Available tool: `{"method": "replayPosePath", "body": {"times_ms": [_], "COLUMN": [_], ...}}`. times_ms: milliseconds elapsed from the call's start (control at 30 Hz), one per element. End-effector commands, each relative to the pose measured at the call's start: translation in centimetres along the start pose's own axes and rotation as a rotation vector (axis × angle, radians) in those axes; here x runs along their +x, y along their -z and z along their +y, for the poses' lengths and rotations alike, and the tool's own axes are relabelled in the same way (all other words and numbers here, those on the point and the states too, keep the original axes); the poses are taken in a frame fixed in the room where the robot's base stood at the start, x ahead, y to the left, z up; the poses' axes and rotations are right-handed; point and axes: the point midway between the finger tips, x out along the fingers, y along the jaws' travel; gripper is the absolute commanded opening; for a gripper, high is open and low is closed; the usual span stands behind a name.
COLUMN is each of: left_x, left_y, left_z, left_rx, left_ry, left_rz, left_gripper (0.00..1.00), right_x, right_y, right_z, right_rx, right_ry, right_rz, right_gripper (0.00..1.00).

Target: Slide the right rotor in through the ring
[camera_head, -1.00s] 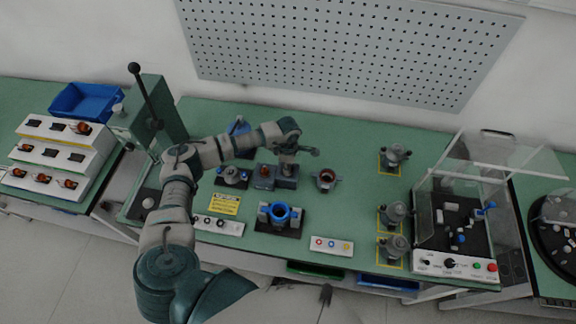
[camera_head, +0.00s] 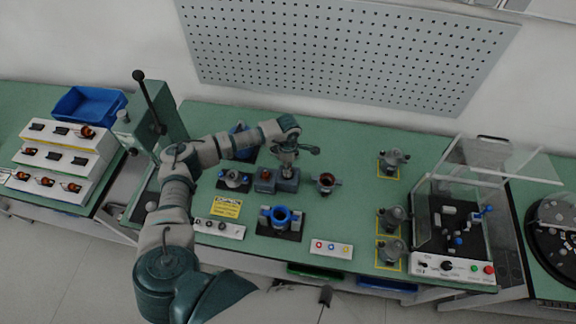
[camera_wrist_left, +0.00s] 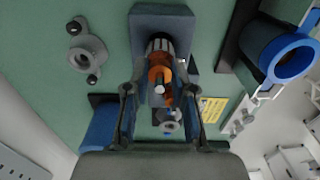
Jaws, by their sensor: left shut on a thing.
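My left gripper (camera_head: 286,157) points down over the right-hand grey block (camera_head: 288,181) and is shut on a rotor. In the left wrist view this rotor (camera_wrist_left: 159,62) has a copper-orange winding and a grey shaft, and lies between the left gripper's fingers (camera_wrist_left: 160,95). Whether it is clear of the block cannot be told. Another copper rotor (camera_head: 265,176) sits in the block to the left. The blue ring (camera_head: 281,215) stands in a dark holder nearer the front, apart from the gripper; it also shows in the left wrist view (camera_wrist_left: 289,56). My right gripper is not in view.
A yellow label (camera_head: 226,207) and button panels (camera_head: 331,248) lie along the front. Grey motors (camera_head: 391,219) stand further right, before a clear-lidded test box (camera_head: 450,220). The green table between is free.

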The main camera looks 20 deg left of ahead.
Motion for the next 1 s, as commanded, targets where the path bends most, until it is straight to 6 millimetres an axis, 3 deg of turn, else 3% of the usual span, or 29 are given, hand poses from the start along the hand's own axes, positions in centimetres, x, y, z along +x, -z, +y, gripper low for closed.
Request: {"method": "replayPosePath", "body": {"times_ms": [633, 1000], "left_x": [-4.6, -5.0], "left_y": [-0.1, -0.1], "left_z": [0.0, 0.0], "left_rx": [0.000, 0.000], "left_ry": [-0.001, -0.001], "left_rz": [-0.002, -0.001], "left_gripper": [0.02, 0.02], "right_x": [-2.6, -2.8], "right_y": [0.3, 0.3], "right_z": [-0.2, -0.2], "right_rx": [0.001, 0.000], "right_ry": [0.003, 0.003], "right_rz": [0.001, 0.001], "right_gripper": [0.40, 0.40]}}
